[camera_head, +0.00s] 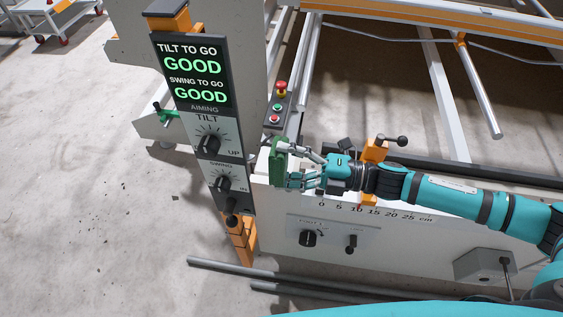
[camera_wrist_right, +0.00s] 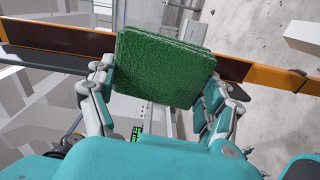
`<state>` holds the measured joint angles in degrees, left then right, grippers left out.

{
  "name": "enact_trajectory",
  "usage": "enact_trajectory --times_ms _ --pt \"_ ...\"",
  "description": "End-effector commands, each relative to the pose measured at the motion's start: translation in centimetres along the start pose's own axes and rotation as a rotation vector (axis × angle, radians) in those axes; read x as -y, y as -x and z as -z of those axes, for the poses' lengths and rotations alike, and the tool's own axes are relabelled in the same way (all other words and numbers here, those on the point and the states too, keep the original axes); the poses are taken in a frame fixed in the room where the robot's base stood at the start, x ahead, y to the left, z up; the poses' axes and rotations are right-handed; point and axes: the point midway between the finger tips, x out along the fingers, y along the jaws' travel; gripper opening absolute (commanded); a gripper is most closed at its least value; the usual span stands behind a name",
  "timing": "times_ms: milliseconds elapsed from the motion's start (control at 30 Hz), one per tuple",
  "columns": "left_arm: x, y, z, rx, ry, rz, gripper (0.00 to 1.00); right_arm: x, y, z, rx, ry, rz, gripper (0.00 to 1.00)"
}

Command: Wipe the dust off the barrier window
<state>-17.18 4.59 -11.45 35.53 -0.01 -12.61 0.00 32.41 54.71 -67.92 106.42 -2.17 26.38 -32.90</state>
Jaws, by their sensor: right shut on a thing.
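My right gripper (camera_head: 297,165) is shut on a green pad (camera_head: 277,163) and holds it upright beside the panel post. In the right wrist view the pad (camera_wrist_right: 162,68) is a thick, rough-faced square between the fingers. Behind it, an orange-edged bar with dark panels (camera_wrist_right: 60,38) crosses the picture, partly hidden by the pad. I cannot tell whether this is the barrier window, and I cannot make out any dust on it. My left gripper is not in view.
A display (camera_head: 192,75) reads GOOD for tilt and swing. A tilt knob (camera_head: 209,145) and swing knob (camera_head: 222,184) sit below. A red stop button (camera_head: 281,87) stands behind the pad. An orange clamp (camera_head: 374,150) is close to my right forearm. Grey bars (camera_head: 225,267) lie in front.

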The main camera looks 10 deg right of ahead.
Motion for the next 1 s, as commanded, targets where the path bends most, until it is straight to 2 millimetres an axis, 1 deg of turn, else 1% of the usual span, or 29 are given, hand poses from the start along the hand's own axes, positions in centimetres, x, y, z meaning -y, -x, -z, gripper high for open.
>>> enact_trajectory --times_ms 333,467,900,1000 --pt "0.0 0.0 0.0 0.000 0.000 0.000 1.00 0.0 -0.1 0.0 0.000 0.000 -0.001 0.61" --pt "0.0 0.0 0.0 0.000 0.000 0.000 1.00 -0.1 -0.5 0.0 -0.001 0.000 -0.002 0.61" --pt "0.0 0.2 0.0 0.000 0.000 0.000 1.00 -0.1 -5.0 -0.1 -0.001 0.000 -0.010 0.61" --pt "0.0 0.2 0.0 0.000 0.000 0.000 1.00 -0.1 -5.8 -0.2 0.000 0.000 -0.010 0.61"
